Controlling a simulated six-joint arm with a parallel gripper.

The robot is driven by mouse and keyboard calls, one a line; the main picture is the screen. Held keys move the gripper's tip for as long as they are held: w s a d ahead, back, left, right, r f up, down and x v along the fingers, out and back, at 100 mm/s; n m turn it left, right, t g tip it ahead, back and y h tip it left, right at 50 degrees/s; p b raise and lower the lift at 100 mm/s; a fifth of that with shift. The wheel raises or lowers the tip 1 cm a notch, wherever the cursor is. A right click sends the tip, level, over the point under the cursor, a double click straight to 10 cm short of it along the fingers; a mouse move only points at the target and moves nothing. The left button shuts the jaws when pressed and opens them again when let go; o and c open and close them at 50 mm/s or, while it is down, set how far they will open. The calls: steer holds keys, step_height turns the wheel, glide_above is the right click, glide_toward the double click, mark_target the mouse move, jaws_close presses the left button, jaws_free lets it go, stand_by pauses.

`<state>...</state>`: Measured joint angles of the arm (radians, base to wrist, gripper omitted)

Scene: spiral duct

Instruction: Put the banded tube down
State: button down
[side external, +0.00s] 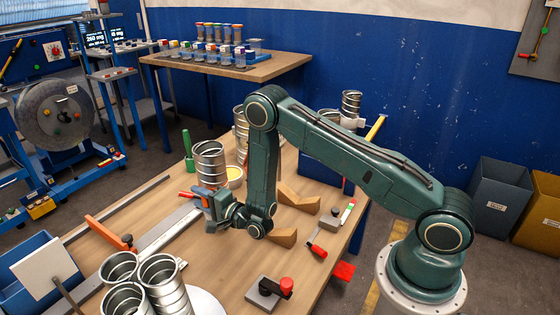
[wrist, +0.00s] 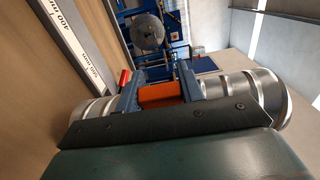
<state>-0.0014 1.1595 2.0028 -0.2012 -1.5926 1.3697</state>
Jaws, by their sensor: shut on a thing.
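The banded tube (side external: 210,160) is a silver spiral duct with ridges, held upright over the left part of the table. My gripper (side external: 206,203) is shut on its lower part. In the wrist view the tube (wrist: 255,92) runs behind my gripper's blue fingers (wrist: 160,88), with an orange patch between them. The tube's lower end shows to the left there, near the table. In the side view a silver piece of it shows just below my gripper, close to the tabletop. I cannot tell whether it touches.
A metal rail with a scale (wrist: 66,35) and an orange arm (side external: 108,232) lie beside the tube. Several silver tubes (side external: 160,280) stand front left; another (side external: 240,128) stands behind. Wooden wedges (side external: 298,198) and a red-knobbed block (side external: 268,290) lie right. Bare table lies between.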

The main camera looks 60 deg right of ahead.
steer(key=shift+f, duration=1.8)
steer(key=c, duration=0.9)
jaws_free()
steer(key=shift+f, duration=0.1)
steer(key=shift+s, duration=3.8)
steer(key=shift+w+a+r, duration=0.1)
steer(key=shift+r, duration=0.1)
